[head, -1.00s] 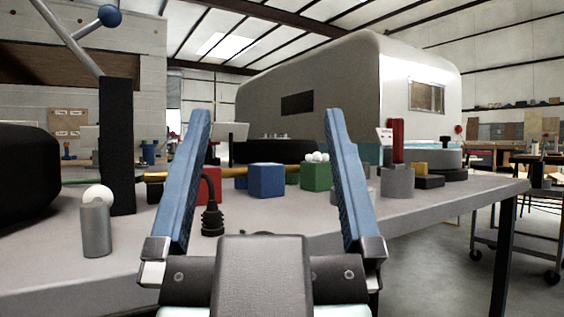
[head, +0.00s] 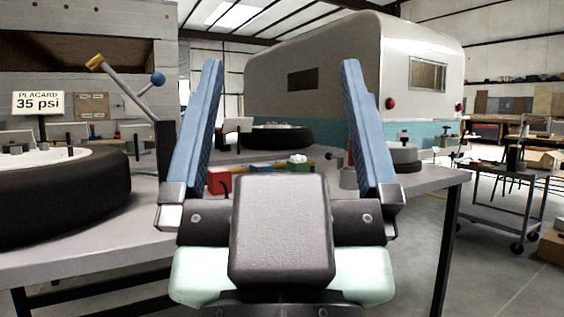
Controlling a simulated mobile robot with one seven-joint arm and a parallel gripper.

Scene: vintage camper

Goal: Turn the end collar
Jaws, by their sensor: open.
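A grey rod (head: 122,88) slants up and left from a dark post (head: 165,150) at the left of the head view. Its upper end carries a yellow-orange collar-like piece (head: 95,63), which may be the end collar. A short branch on the rod ends in a blue ball (head: 158,79). My gripper (head: 281,65) is open and empty, its two blue fingers wide apart and pointing up and away. It is to the right of the rod and apart from it.
A black tyre (head: 60,205) and a "35 psi" placard (head: 38,103) stand at the left. Red (head: 219,181) and blue (head: 261,168) blocks sit on the grey bench (head: 425,178). A cart (head: 500,210) stands right. The camper (head: 340,75) is behind.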

